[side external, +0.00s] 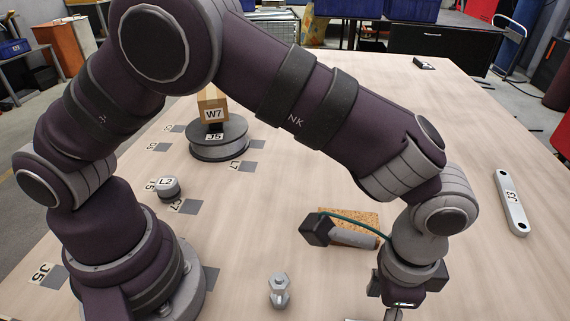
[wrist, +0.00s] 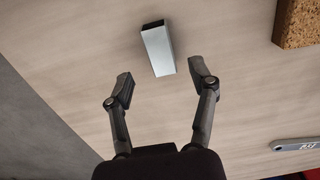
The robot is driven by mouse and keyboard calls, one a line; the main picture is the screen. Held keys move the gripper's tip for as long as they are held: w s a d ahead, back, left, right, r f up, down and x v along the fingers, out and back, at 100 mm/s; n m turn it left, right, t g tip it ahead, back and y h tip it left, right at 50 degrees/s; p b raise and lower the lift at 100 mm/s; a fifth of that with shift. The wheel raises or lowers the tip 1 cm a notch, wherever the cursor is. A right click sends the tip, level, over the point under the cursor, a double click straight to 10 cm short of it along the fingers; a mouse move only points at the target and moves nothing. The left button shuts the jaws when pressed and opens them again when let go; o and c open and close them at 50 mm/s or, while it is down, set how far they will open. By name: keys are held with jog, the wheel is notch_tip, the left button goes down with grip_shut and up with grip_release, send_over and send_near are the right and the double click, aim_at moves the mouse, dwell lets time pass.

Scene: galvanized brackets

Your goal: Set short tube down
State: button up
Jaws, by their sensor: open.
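The short tube (wrist: 158,52) is a silvery rectangular piece in the wrist view, at the upper middle over the pale wooden table. Its near end lies about level with the fingertips, between them in the picture, with a visible gap on both sides. My gripper (wrist: 161,79) is open, its two fingers spread wide and not touching the tube. Whether the tube rests fully on the table is hard to tell. In the side view, my gripper is cut off at the bottom edge and the tube cannot be made out.
A cork block (side external: 352,216) lies behind my wrist; it also shows in the wrist view (wrist: 299,24). A pale bar marked J3 (side external: 511,203) lies at right.

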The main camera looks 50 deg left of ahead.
jog(key=w+a+r+n, duration=0.2)
jog(key=a+r, duration=0.3)
jog(key=r, duration=0.5)
jog(key=s+a+r+n+t, duration=0.2)
jog(key=s+a+n, duration=0.1)
jog(key=a, duration=0.6)
jog(key=s+a+r+n+t, duration=0.2)
jog(key=s+a+n+t, duration=0.1)
jog(key=a, duration=0.6)
jog(key=shift+s+a+r+n+t, duration=0.15)
jog(key=shift+s+r+n+t, duration=0.2)
jog(key=shift+n, duration=0.15)
